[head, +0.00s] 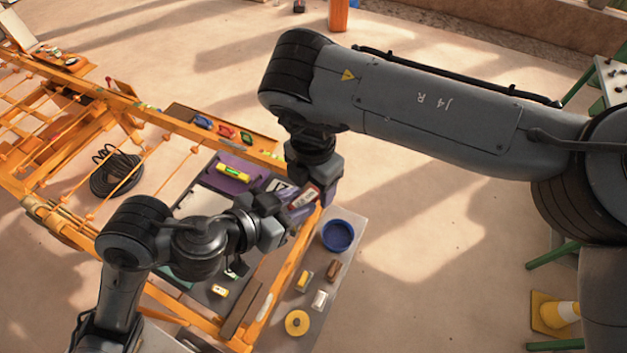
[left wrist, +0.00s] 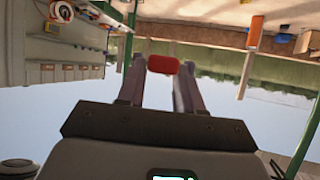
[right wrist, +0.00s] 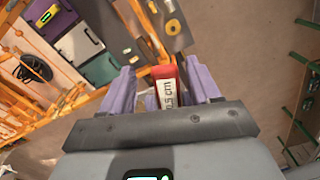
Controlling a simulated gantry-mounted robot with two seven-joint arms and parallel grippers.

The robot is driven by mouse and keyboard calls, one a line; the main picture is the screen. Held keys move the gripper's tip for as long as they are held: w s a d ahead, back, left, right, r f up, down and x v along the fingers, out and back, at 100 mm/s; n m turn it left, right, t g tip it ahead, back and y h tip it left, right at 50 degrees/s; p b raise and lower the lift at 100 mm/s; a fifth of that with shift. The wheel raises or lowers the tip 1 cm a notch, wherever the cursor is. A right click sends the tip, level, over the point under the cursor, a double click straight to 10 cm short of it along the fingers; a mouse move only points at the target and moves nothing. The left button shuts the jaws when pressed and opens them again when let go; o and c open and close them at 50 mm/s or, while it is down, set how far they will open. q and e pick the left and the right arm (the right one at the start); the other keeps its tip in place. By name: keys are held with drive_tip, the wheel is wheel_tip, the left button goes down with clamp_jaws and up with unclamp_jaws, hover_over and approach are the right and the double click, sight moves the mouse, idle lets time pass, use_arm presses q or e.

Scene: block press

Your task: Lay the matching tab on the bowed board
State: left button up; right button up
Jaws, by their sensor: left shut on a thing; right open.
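My left gripper (left wrist: 160,85) is shut on a red piece (left wrist: 163,65), seen almost end-on between its fingertips. My right gripper (right wrist: 163,85) has its jaws apart. A red and white tab (right wrist: 166,88) marked "5 cm" shows between its fingers, its near end hidden by the gripper body. In the head view a red and white labelled tab (head: 304,198) shows close by my right gripper, above the worktable. I cannot tell whether these views show one tab. I cannot pick out the bowed board for certain.
A blue bowl (head: 338,235), a yellow disc (head: 297,322) and small blocks sit on the grey side surface. A yellow level (head: 233,172) lies on a purple panel. A black cable coil (head: 116,173) lies by the orange frame. My arms hide part of the worktable.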

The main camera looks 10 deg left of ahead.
drive_tip(key=c, duration=1.1)
use_arm(q)
drive_tip(key=o, duration=1.1)
drive_tip(key=shift+d+f, duration=0.1)
